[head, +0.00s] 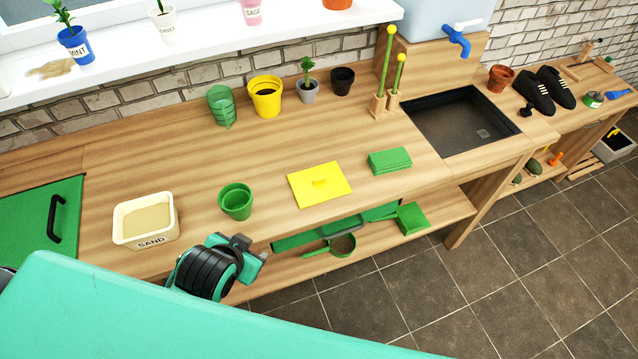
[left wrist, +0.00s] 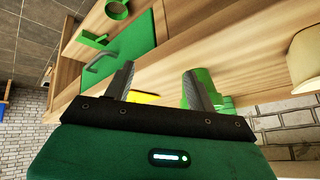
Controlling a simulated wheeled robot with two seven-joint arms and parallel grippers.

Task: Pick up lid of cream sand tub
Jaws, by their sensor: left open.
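The cream tub (head: 146,221) marked SAND stands open on the left of the workbench, with sand showing inside. No cream lid is in view. My left gripper (head: 250,252) is at the bench's front edge, right of the tub and below the green pot. In the left wrist view its two fingers (left wrist: 158,72) are apart with nothing gripped; a bit of yellow (left wrist: 145,98) shows between them, farther off. My right gripper is out of view.
A green folded stack (head: 390,161) lies right of the yellow lid. Several pots, including a yellow one (head: 265,97), stand along the back. A sink (head: 462,120) is to the right. A lower shelf (head: 448,208) holds green tools. The bench between tub and back pots is clear.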

